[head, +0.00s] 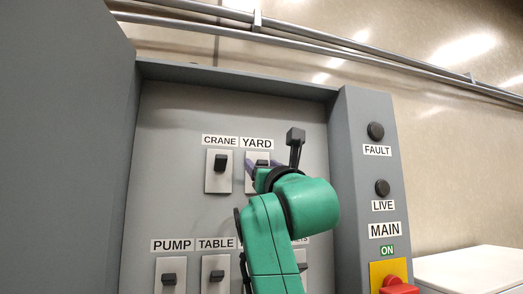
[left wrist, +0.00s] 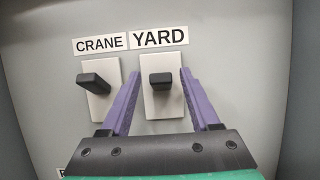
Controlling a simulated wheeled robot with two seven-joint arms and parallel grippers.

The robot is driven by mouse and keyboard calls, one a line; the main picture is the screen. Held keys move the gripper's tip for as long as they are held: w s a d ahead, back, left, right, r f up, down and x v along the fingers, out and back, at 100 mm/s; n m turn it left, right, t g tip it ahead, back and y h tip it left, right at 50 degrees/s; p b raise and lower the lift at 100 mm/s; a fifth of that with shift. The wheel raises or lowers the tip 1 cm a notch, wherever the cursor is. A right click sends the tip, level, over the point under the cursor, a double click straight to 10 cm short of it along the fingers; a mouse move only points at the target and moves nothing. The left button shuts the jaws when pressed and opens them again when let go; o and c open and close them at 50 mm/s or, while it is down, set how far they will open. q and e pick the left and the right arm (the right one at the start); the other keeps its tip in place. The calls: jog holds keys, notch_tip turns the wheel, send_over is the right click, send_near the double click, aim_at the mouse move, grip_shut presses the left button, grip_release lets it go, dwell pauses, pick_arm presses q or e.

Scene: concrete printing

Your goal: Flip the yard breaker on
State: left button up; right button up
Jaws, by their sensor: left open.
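The yard breaker (left wrist: 160,82) is a black toggle on a pale plate under the YARD label (left wrist: 159,36) in the left wrist view. In the head view its plate (head: 252,185) is mostly hidden behind my left gripper. My left gripper (left wrist: 157,74) is open, with one purple finger on each side of the yard toggle. I cannot tell whether a finger touches the toggle or plate. In the head view the purple fingertips (head: 262,164) reach the panel at the yard plate. My right gripper is not in view.
The crane breaker (head: 219,163) sits close to the left of the yard one. The pump (head: 169,279) and table (head: 217,276) breakers are below. The red main switch (head: 398,286) is at lower right, under the dark FAULT (head: 376,131) and LIVE (head: 382,188) lamps. A grey cabinet door (head: 66,150) stands left.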

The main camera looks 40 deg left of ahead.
pick_arm(q)
jog(key=shift+w+a+r, duration=0.15)
jog(key=shift+w+a, duration=0.15)
jog(key=shift+a, duration=0.05)
jog(key=shift+d, duration=0.1)
jog(key=shift+c, duration=0.3)
grip_shut()
jog(key=shift+r+g+h+p, duration=0.3)
jog(key=shift+r+h+p, duration=0.3)
jog(key=shift+p, duration=0.45)
jog(key=shift+f, duration=0.2)
jog(key=shift+o, duration=0.3)
grip_release()
